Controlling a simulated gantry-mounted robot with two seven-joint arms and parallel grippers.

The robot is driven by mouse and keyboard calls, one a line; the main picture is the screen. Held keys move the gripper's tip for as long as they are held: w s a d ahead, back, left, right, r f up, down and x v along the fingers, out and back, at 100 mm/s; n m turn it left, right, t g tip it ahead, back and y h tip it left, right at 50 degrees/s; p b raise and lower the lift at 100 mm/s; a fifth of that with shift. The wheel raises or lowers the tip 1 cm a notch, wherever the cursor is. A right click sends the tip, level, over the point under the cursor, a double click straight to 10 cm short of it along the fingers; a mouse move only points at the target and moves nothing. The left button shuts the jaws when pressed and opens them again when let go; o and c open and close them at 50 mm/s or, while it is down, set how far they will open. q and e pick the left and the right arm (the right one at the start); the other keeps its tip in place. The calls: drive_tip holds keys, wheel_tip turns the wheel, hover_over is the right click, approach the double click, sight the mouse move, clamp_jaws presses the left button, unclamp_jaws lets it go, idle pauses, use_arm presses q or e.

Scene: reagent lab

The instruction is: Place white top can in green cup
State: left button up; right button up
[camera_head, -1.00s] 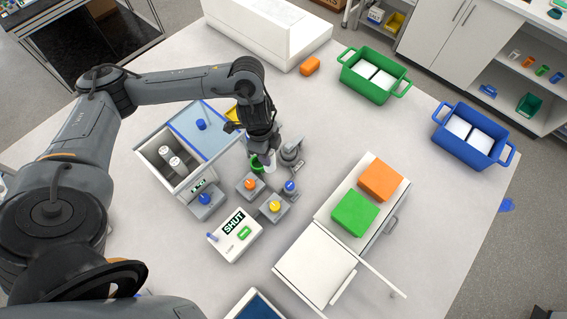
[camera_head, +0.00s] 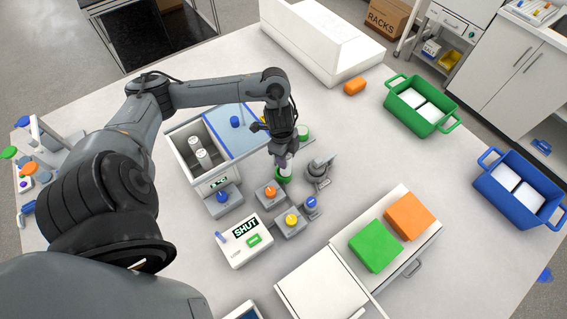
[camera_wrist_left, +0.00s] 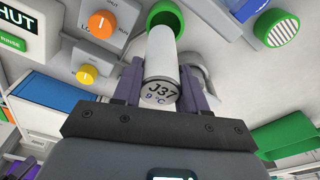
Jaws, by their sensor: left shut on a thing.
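My left gripper (camera_head: 284,152) points down, its fingers closed around a white can (camera_wrist_left: 162,58). The can's white top faces the left wrist view and reads "J37" and "9 °C". In the head view the can (camera_head: 285,165) shows just below the fingers, at the green cup (camera_head: 283,179). In the left wrist view the can's far end overlaps the opening of the green cup (camera_wrist_left: 167,14). I cannot tell how far inside it is, or whether it touches the bottom. My right gripper is not in view.
A cooler box (camera_head: 178,139) holding white-topped cans stands left of the gripper. An orange-knob unit (camera_head: 270,192), a yellow-knob unit (camera_head: 292,220) and a grey clamp-like device (camera_head: 319,168) stand close by. A box marked SHUT (camera_head: 244,240) is in front.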

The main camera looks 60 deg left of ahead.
sight(286, 172)
use_arm(q)
drive_tip(key=shift+s+a+f, duration=0.15)
drive_tip(key=shift+a+f, duration=0.2)
drive_tip(key=shift+a, duration=0.25)
drive_tip(key=shift+f, duration=1.95)
drive_tip(key=shift+f, duration=0.1)
drive_tip(key=o, duration=1.1)
drive_tip(key=shift+f, duration=0.1)
drive_tip(key=shift+o, duration=0.2)
